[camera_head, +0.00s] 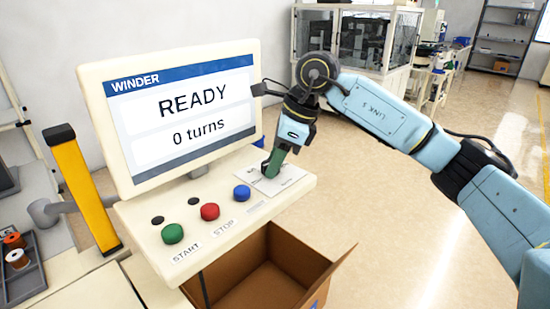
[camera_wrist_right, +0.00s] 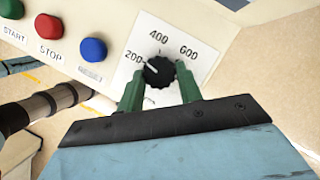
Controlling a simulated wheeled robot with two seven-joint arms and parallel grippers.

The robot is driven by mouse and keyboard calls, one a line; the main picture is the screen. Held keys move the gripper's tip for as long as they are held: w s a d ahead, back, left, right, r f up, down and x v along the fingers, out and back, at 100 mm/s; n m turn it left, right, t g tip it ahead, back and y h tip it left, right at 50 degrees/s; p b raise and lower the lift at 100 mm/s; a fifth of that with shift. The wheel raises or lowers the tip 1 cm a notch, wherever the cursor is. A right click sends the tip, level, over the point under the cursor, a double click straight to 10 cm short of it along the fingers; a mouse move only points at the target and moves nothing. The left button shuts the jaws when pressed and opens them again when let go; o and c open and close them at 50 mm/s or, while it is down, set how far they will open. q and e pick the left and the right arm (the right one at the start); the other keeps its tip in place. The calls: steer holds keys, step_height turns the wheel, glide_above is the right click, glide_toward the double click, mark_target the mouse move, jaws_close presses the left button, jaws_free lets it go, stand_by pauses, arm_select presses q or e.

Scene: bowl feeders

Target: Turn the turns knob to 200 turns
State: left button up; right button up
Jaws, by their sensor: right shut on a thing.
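The turns knob (camera_wrist_right: 160,73) is a black ribbed dial on a white scale plate marked 200, 400 and 600. In the wrist view, its white pointer mark is on its left side, towards the 200 label. My right gripper (camera_head: 268,172) reaches down onto the plate, and its green fingers (camera_wrist_right: 159,80) are shut on the knob from both sides. In the head view the fingers hide the knob. The winder screen (camera_head: 185,115) reads "READY" and "0 turns". My left gripper is not in view.
Left of the knob on the cream panel (camera_head: 150,225) are a blue button (camera_head: 242,193), a red STOP button (camera_head: 210,211) and a green START button (camera_head: 172,234). An open cardboard box (camera_head: 265,285) stands below. A tray of spools (camera_head: 18,270) is at far left.

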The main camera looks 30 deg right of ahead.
steer(key=shift+w+n+g, duration=0.1)
steer(key=shift+n+g, duration=0.3)
steer(key=shift+n, duration=0.8)
steer(key=o, duration=1)
steer(key=p+v, duration=0.1)
steer(key=v, duration=1.2)
steer(key=shift+d+r, duration=0.15)
steer(key=shift+d, duration=0.15)
